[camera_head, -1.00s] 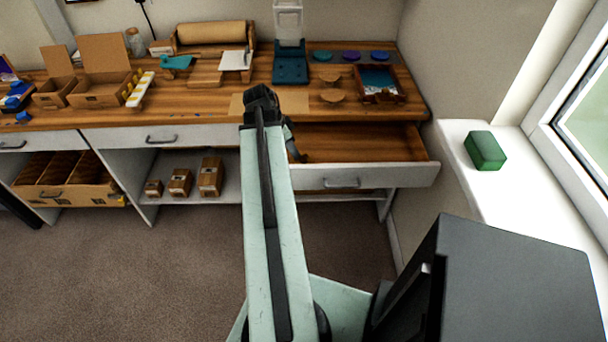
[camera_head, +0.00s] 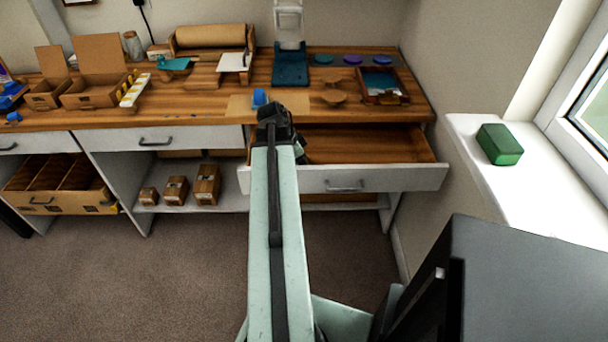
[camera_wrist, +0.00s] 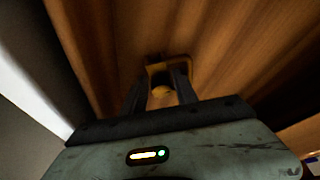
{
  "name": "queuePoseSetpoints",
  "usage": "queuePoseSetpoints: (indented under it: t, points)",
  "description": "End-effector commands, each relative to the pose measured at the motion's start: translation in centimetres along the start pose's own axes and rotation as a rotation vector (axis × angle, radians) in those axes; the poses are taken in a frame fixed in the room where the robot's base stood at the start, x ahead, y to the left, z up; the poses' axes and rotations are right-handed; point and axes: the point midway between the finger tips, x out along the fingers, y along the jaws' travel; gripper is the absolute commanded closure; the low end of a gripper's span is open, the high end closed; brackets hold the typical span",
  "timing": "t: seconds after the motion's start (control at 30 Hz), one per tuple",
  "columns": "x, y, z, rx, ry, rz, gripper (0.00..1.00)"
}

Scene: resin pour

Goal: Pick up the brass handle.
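The brass handle (camera_wrist: 161,78) shows in the wrist view as a small yellow-gold piece over the wooden drawer floor. My gripper (camera_wrist: 166,70) points down into the open drawer (camera_head: 385,150), its two dark fingers apart, one on each side of the brass piece. I cannot tell whether the fingers touch it. In the head view my arm hides the handle and most of the gripper, which is at the left part of the drawer.
The drawer's white front (camera_head: 400,180) and left side wall border the space. The wooden bench top (camera_head: 215,108) lies above, with a blue object (camera_head: 260,98) near its front edge. A green block (camera_head: 499,144) sits on the windowsill at right. The drawer's right part is clear.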

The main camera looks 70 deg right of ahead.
Motion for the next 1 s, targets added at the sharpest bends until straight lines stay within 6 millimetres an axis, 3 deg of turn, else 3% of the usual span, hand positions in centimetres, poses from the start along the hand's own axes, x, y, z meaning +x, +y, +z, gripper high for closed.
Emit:
queuePoseSetpoints:
  t: [0.13,0.23,0.27,0.67,1.0]
  points:
    - [-0.2,0.0,-0.1,0.000,-0.001,0.001,0.68]
    - [-0.2,0.0,-0.1,0.001,-0.001,0.001,0.95]
    - [-0.2,0.0,-0.1,0.001,-0.001,0.001,1.00]
    - [-0.9,0.1,-0.4,0.001,0.000,0.001,1.00]
    - [-6.9,0.1,-3.0,0.002,0.000,0.001,1.00]
